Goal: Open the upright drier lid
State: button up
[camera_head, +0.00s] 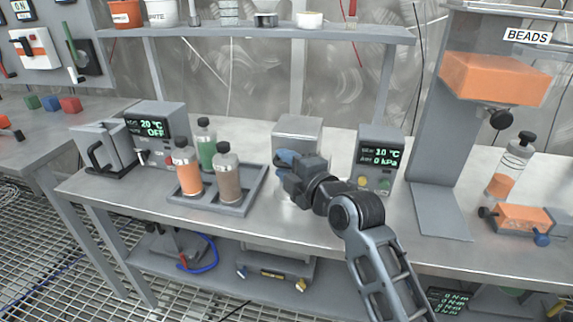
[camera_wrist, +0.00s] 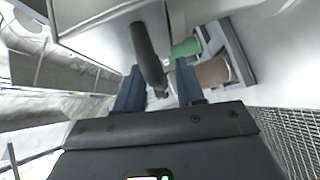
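The upright drier seems to be the grey metal box (camera_head: 298,131) at the back middle of the bench, beside a control unit (camera_head: 378,160) reading 30 °C and 0 kPa. My gripper (camera_head: 284,160) is in front of it and hides its lower front. In the wrist view, a dark curved handle (camera_wrist: 147,55) comes off the grey box (camera_wrist: 95,15) and runs down between the two blue fingers of my gripper (camera_wrist: 158,78). The fingers stand apart, one on each side of the handle. Whether either touches it cannot be told. The lid looks shut.
A grey tray (camera_head: 236,209) with orange, green and brown bottles stands left of my gripper. A shelf (camera_head: 260,33) hangs above. A bead hopper (camera_head: 495,80) stands right. Another unit (camera_head: 160,135) reading 20 °C OFF is at left.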

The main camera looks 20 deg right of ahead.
jog(key=shift+c, duration=0.2)
grip_shut()
dwell(0.4)
